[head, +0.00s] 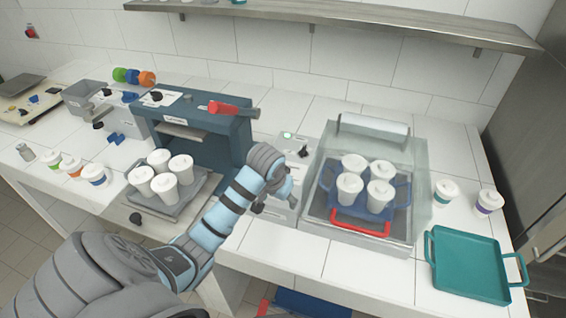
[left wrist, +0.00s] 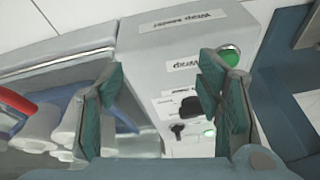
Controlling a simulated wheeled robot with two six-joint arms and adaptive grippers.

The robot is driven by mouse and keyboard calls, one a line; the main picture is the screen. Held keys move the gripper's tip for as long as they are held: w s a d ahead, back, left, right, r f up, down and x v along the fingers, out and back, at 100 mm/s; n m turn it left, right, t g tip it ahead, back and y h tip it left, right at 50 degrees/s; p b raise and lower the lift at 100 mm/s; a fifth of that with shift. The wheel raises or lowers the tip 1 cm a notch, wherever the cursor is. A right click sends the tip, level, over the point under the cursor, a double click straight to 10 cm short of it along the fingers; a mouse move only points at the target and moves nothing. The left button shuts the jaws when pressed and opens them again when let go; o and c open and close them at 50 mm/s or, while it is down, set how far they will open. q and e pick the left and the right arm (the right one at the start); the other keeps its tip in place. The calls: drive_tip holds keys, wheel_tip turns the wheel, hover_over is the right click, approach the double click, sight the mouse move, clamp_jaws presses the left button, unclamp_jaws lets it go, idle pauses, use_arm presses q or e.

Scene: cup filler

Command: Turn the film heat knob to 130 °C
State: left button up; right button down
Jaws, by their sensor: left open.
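The wrap sealer's grey control box (head: 285,146) stands between the blue press and the clear-lidded sealer. In the left wrist view, the box (left wrist: 150,50) shows upside-down labels and a black knob (left wrist: 192,107), likely the film heat knob. Its label and setting are too small to read. A black lever switch (left wrist: 178,130) and a green lamp (left wrist: 208,130) lie beyond it. My left gripper (head: 274,194) is over the box and hides the knob in the head view. Its fingers (left wrist: 160,98) are open and empty, with the knob between them in the picture. My right gripper is not in view.
A clear-lidded sealer (head: 418,160) with a red handle (head: 360,222) and white cups stands close to the right. The blue press (head: 240,128) stands close to the left. A green button (left wrist: 228,55) is near one finger. A teal tray (head: 468,265) lies at right.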

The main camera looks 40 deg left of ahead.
use_arm(q)
drive_tip(key=w+a+r+n, duration=0.1)
drive_tip(key=w+a+r, duration=0.2)
drive_tip(key=r, duration=0.3)
drive_tip(key=w+a+r+n, duration=0.1)
drive_tip(key=w+a+r, duration=0.2)
drive_tip(key=r, duration=0.3)
drive_tip(key=x, duration=1.4)
drive_tip(key=shift+w+d, duration=0.15)
drive_tip(key=shift+w, duration=0.15)
drive_tip(key=shift+t, duration=0.3)
drive_tip(key=c, duration=1.2)
drive_tip(key=shift+o, duration=0.2)
